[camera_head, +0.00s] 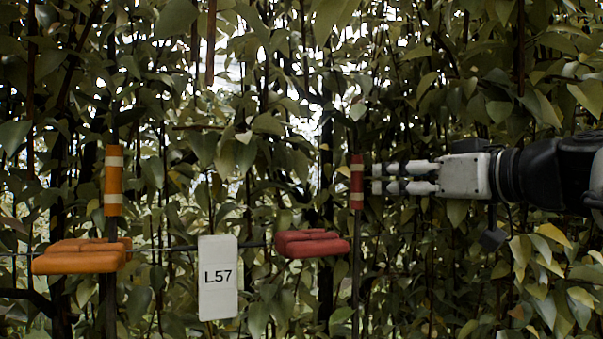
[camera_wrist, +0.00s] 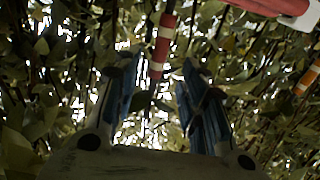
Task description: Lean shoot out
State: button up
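A thin upright shoot with a red and white band (camera_head: 357,182) stands right of centre in the head view. In the wrist view the same red band (camera_wrist: 163,45) shows between and beyond my fingertips. My gripper (camera_head: 377,178) reaches in level from the right, its fingertips just right of the band with a small gap. My gripper (camera_wrist: 155,70) is open and empty in the wrist view. A second shoot with an orange and white band (camera_head: 114,180) stands at the left; an orange band also shows at the wrist view's right edge (camera_wrist: 308,77).
A wire crosses low, carrying an orange clip-like block (camera_head: 80,257), a white tag reading L57 (camera_head: 218,278) and a red clip-like block (camera_head: 312,243). A red block (camera_wrist: 275,5) also shows at the wrist view's top right. Dense leaves and stems fill the background.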

aim_at(361, 180)
jog(key=p+x, duration=0.3)
jog(key=x, duration=0.7)
jog(key=shift+w+a+f, duration=0.1)
jog(key=shift+c, duration=0.3)
grip_shut()
